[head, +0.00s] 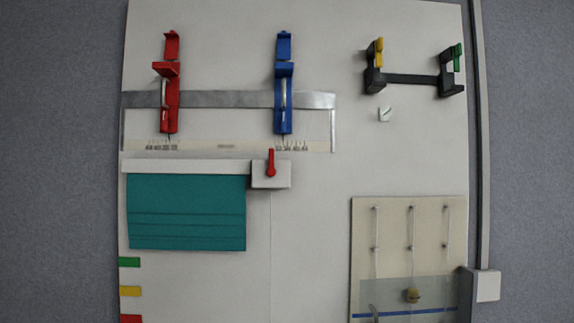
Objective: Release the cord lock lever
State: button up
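A small red lever (271,163) stands upright on a white block (262,179) near the middle of a pale upright board (310,220). This looks like the cord lock lever. A thin, faint cord (271,250) hangs straight down below the block. To the left, a teal pleated blind (186,212) hangs from a white head rail (190,166), partly lowered. My gripper is not in view, and nothing touches the lever.
Red (170,112) and blue (283,112) sliders sit on a grey rail above. Black brackets (410,79) with yellow and green levers are upper right. A beige panel (363,225) is lower right. Coloured tabs (130,291) line the left edge. The board around the cord is bare.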

aim_at(271, 171)
jog(key=u, duration=0.2)
jog(key=i, duration=0.9)
jog(key=z, duration=0.15)
